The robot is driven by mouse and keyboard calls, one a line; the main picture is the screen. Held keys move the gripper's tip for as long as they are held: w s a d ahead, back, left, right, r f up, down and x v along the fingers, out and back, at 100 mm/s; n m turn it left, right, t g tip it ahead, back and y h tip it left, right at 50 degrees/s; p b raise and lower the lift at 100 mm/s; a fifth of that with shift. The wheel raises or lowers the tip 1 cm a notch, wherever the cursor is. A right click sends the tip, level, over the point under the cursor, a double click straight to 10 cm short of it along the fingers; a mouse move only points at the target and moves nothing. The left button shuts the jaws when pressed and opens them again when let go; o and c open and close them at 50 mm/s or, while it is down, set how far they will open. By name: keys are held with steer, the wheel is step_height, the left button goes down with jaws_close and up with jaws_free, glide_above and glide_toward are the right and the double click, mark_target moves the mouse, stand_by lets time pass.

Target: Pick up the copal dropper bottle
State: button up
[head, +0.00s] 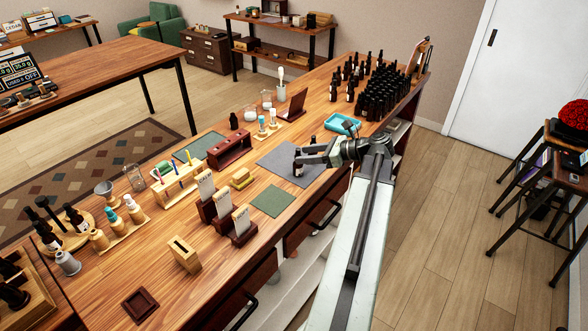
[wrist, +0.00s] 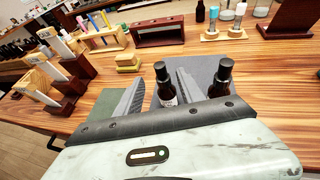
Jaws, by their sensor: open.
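Two dark dropper bottles with black caps stand on a grey mat (head: 276,157). I cannot read their labels, so I cannot tell which is copal. My gripper (head: 304,156) is open, low over the mat. In the wrist view, one bottle (wrist: 165,88) with a pale label stands between the spread fingers (wrist: 161,80), and its lower part is hidden by my gripper. The other bottle (wrist: 221,76) stands just right of the right finger, outside the jaws. In the head view, they are the nearer bottle (head: 298,165) and the farther bottle (head: 313,142).
A wooden rack (head: 230,149), a yellow block (head: 242,178) and a green mat (head: 272,201) lie to the left. Card stands (head: 222,203) are nearer. A blue tray (head: 342,123) and many dark bottles (head: 385,97) are behind. Bare wood surrounds the grey mat.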

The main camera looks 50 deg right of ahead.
steer(key=shift+w+a+f, duration=0.1)
steer(key=shift+w+f, duration=0.25)
steer(key=shift+w, duration=0.2)
steer(key=b+x, duration=0.1)
steer(key=x, duration=0.1)
steer(key=b+x, duration=0.1)
steer(key=x, duration=0.1)
steer(key=shift+w+f+b, duration=0.2)
steer(key=shift+f+b, duration=0.1)
steer(key=shift+f, duration=0.15)
steer(key=shift+w+a, duration=0.1)
steer(key=shift+w, duration=0.15)
steer(key=shift+r, duration=0.1)
jaws_close()
